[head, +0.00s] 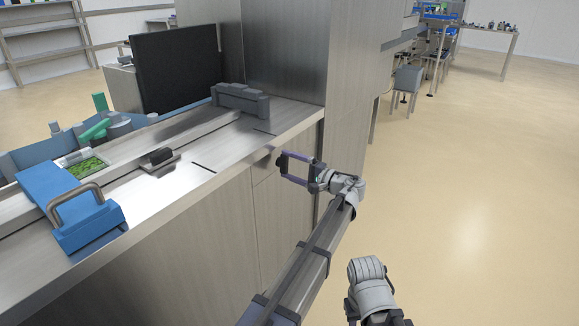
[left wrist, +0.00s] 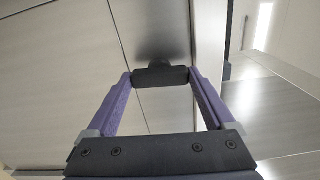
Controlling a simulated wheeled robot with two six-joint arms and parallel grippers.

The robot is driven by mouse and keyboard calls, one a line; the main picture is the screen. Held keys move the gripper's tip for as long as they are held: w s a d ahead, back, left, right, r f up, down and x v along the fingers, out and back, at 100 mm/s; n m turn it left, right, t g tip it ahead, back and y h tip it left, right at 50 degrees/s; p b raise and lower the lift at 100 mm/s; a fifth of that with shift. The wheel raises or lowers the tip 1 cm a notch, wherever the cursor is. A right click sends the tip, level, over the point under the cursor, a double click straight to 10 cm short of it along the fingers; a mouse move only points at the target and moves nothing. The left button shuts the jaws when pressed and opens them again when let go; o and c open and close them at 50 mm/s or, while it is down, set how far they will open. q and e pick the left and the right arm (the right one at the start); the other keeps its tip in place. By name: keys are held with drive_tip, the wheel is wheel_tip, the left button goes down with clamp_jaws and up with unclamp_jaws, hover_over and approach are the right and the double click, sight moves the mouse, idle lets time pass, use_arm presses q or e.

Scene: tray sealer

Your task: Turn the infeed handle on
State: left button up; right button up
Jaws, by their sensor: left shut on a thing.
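The infeed handle, a short dark bar (left wrist: 160,76) on a rounded dark mount, sticks out from the grey front panel of the machine cabinet in the left wrist view. My left gripper (left wrist: 161,77) has its two purple fingers at the bar's two ends, shut on it. In the head view my left gripper (head: 281,166) is at the cabinet front, just below the counter edge near its right end. The handle is small there and hard to make out. The handle's exact turn angle cannot be told.
The counter (head: 215,150) above carries a blue block with a metal loop handle (head: 75,203), a small black block (head: 157,156) and a grey block (head: 240,98). A black screen (head: 178,65) stands behind. A tall cabinet (head: 285,45) rises at the counter's end. The floor to the right is clear.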

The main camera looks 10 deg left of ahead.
use_arm(q)
drive_tip(key=shift+n, duration=0.5)
drive_tip(key=o, duration=1.1)
